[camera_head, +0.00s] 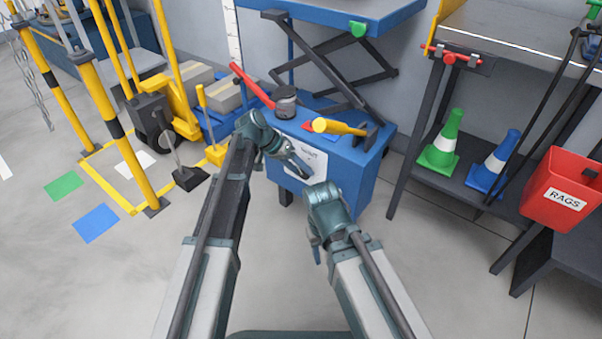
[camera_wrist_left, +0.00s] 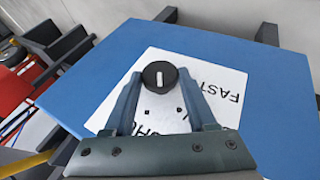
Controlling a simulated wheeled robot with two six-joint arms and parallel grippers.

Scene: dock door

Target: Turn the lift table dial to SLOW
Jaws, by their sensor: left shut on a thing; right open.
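The lift table (camera_head: 345,15) has a blue base with a white label plate (camera_head: 315,160) on its front. In the left wrist view, the round black dial (camera_wrist_left: 160,68) with a white pointer mark sits on the plate (camera_wrist_left: 225,80). FAST is readable to its right, turned over in the picture; other lettering is partly hidden by my gripper. My left gripper (camera_head: 299,168) is at the plate, its fingers on both sides of the dial, shut on it. In the head view the dial is hidden by the gripper. My right gripper (camera_head: 316,250) is open and empty, lower and nearer.
Right is a shelf with green (camera_head: 442,140) and blue (camera_head: 494,163) cones and a red RAGS bin (camera_head: 562,190). Yellow posts stand left; front floor is clear.

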